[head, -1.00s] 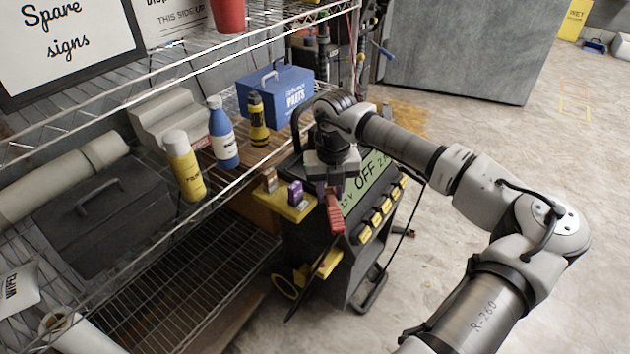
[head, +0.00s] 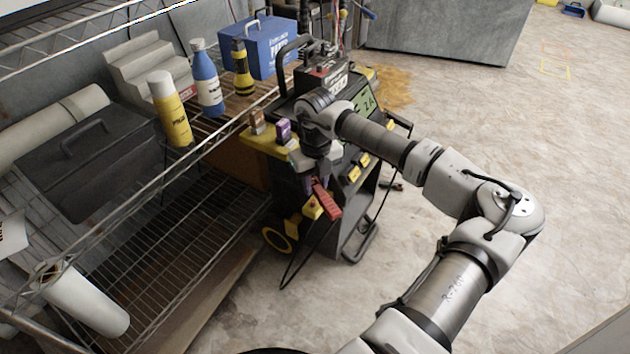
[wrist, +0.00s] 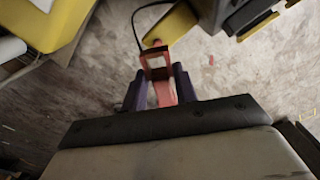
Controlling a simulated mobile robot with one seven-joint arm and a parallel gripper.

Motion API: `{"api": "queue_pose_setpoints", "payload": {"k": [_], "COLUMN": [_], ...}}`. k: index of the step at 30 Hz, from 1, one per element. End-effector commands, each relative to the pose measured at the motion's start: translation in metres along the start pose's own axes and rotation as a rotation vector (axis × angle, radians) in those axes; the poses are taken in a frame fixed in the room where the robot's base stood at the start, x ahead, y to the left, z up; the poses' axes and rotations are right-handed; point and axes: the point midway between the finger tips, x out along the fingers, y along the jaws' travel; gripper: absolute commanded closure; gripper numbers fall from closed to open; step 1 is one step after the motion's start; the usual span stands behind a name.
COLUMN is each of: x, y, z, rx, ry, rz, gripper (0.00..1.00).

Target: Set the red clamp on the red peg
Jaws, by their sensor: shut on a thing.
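My gripper (head: 318,184) is shut on the red clamp (head: 326,203), which hangs tilted below it in front of the charger cart (head: 345,215). In the wrist view the clamp (wrist: 160,72) stands between the two purple-dark fingers (wrist: 160,92). In the head view, the clamp overlaps the edge of a small yellow bracket (head: 311,208) low on the cart; I cannot tell whether they touch. A reddish spot shows on that bracket, too small to identify as the red peg. No red peg is clearly visible.
A wire shelf (head: 180,235) with bottles and a dark case (head: 90,160) stands left. A black cable hangs by the cart. Floor on the right is open.

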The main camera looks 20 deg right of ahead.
Motion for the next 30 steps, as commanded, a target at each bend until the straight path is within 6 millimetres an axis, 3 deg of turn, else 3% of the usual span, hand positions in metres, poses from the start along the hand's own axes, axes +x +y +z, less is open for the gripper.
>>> {"api": "queue_pose_setpoints", "payload": {"k": [18,30], "x": [0.038,0.040], "y": [0.000,0.000], "z": [0.000,0.000], "rx": [0.000,0.001], "ry": [0.000,0.000], "rz": [-0.001,-0.001], "gripper": [0.99,0.99]}}
